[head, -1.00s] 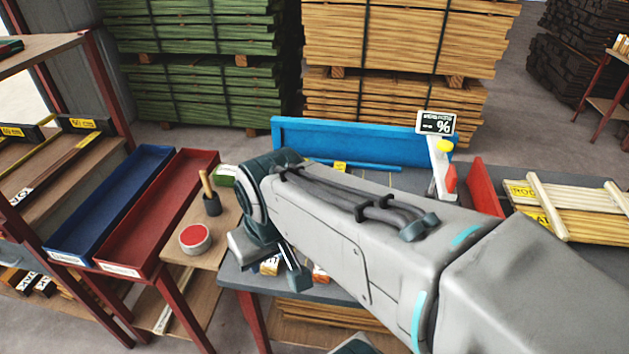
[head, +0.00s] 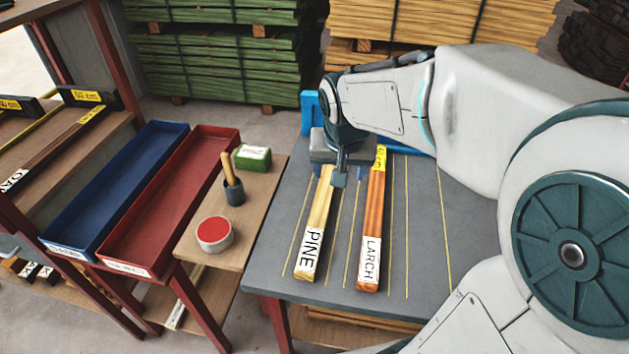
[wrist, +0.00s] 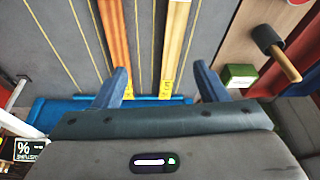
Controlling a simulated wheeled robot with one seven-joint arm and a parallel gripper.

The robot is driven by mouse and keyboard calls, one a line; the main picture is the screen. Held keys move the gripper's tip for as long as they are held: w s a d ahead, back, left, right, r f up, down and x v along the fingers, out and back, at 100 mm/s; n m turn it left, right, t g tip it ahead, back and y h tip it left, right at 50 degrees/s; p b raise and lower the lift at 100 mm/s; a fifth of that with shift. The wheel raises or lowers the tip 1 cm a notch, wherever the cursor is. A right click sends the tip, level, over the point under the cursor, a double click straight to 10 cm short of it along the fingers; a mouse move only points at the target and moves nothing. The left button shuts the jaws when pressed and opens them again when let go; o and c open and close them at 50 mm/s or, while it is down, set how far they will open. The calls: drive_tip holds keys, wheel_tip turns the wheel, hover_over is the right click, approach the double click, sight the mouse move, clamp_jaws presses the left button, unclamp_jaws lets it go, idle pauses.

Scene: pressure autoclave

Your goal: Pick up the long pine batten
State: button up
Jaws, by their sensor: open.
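A pale batten marked PINE (head: 314,238) lies flat on the grey workbench, its far end hidden under my gripper in the head view. A redder batten marked LARCH (head: 371,215) lies just to its right, with a yellow label at its far end. In the wrist view the pine batten (wrist: 175,40) runs between my open fingers, and the larch batten (wrist: 115,35) lines up near the left finger. My gripper (head: 340,178) is open and empty over the far ends of the battens. Contact with either batten cannot be told.
The grey bench (head: 265,265) has thin yellow lines and clear room right of the larch. A blue board (wrist: 60,110) stands behind.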

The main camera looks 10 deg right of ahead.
drive_tip(key=m+h+b, duration=0.1)
drive_tip(key=m+b, duration=0.1)
drive_tip(key=b, duration=0.2)
approach(324, 193)
drive_tip(key=x, duration=0.2)
drive_tip(key=shift+w+f, duration=0.2)
drive_tip(key=shift+w, duration=0.2)
drive_tip(key=shift+s+x, duration=0.15)
drive_tip(key=shift+x, duration=1.35)
drive_tip(key=shift+s+x, duration=0.15)
drive_tip(key=shift+x, duration=1.35)
drive_tip(key=shift+f, duration=0.1)
drive_tip(key=c, duration=1.3)
